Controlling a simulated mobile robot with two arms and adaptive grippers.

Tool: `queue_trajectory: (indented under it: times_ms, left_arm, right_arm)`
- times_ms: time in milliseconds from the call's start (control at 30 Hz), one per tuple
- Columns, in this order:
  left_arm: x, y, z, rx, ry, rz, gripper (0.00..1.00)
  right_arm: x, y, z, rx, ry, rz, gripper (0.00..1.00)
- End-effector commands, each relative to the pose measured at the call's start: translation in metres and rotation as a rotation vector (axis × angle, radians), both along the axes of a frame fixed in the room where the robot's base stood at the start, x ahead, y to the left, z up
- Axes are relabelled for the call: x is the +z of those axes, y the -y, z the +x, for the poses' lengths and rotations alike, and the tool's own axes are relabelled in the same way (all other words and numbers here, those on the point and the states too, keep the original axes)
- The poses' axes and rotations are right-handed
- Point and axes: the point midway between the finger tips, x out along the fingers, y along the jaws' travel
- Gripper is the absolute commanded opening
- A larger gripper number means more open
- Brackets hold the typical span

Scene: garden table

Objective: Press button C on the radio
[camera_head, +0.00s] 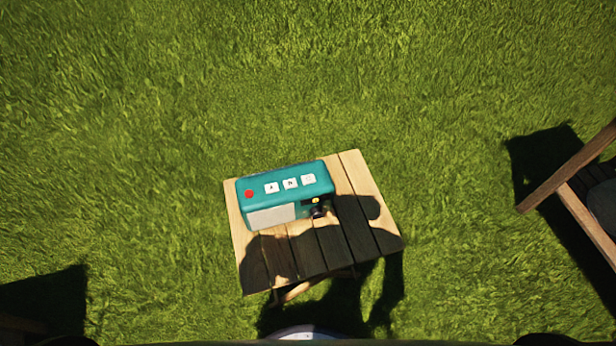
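A teal radio (286,194) stands on a small slatted wooden table (357,175). On its top face are a red round button (249,194) at the left and three white square buttons in a row to its right. The rightmost white button (308,179) is nearest the radio's right end; its letter is too small to read. The front face has a pale panel and a dark knob at the lower right. Neither of my grippers shows in this view.
A wooden chair (568,190) with a dark seat stands on the grass at the right edge. A dark shadow falls over the table's near half. Grass surrounds the table, open at the left and behind.

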Motion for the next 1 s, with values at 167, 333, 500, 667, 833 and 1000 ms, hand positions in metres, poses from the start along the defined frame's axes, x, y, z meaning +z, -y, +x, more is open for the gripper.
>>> queue_trajectory:
  times_ms: [167, 333, 500, 667, 833, 1000]
  left_arm:
    - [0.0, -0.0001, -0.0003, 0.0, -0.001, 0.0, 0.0]
    - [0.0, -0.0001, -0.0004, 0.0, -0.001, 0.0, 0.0]
    - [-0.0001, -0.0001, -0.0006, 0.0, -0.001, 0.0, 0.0]
    - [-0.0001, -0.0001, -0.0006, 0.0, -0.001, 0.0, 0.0]
    - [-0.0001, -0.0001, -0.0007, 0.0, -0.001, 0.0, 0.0]
    - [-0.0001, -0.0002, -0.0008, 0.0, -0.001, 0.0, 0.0]
  right_arm:
    - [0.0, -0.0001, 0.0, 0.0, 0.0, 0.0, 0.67]
    - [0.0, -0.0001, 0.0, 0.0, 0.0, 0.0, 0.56]
    - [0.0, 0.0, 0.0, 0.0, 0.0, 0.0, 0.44]
    - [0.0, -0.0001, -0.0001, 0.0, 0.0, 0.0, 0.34]
    - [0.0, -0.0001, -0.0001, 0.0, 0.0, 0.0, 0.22]
    - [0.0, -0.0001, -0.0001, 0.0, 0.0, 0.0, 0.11]
